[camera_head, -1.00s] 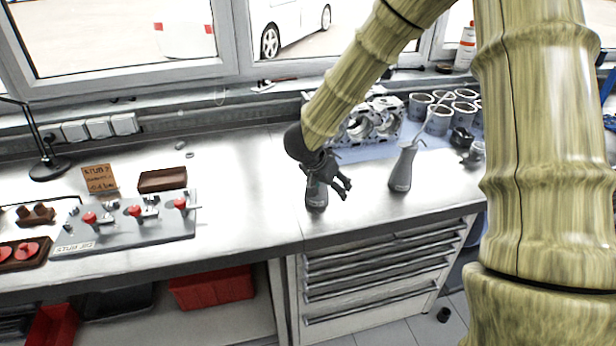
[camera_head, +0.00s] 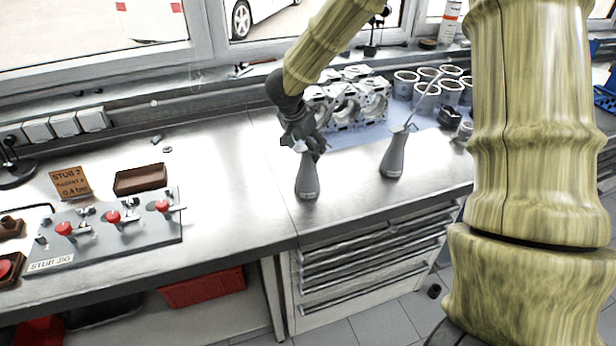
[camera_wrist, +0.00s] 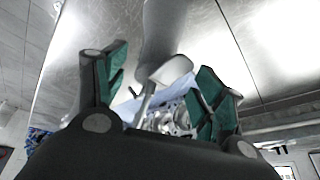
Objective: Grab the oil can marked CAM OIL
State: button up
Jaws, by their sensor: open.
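Two grey conical oil cans stand upright on the metal bench. The left oil can (camera_head: 307,178) is right below my gripper (camera_head: 312,150), which hides its top. The right oil can (camera_head: 394,156) stands apart to the right, its thin spout pointing up and right. Small marks show low on both cans, but I cannot read which says CAM OIL. In the wrist view my gripper (camera_wrist: 160,72) is open, its green-padded fingers apart. A grey can (camera_wrist: 165,28) shows between and beyond them; I cannot tell whether they touch it.
An engine block (camera_head: 348,100) and several grey cylinders (camera_head: 450,92) stand behind the cans on a blue mat. A stub jig (camera_head: 110,228) with red knobs and a brown tray (camera_head: 140,179) lie at left. Bench between jig and left can is clear.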

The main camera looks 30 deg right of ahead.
jog(key=shift+s+d+f, duration=0.1)
jog(key=shift+d+f, duration=0.1)
jog(key=shift+f, duration=0.2)
jog(key=x, duration=0.3)
jog(key=shift+f+p, duration=0.1)
jog(key=shift+p, duration=0.25)
jog(key=shift+d+f, duration=0.3)
jog(key=shift+f, duration=0.25)
grip_shut()
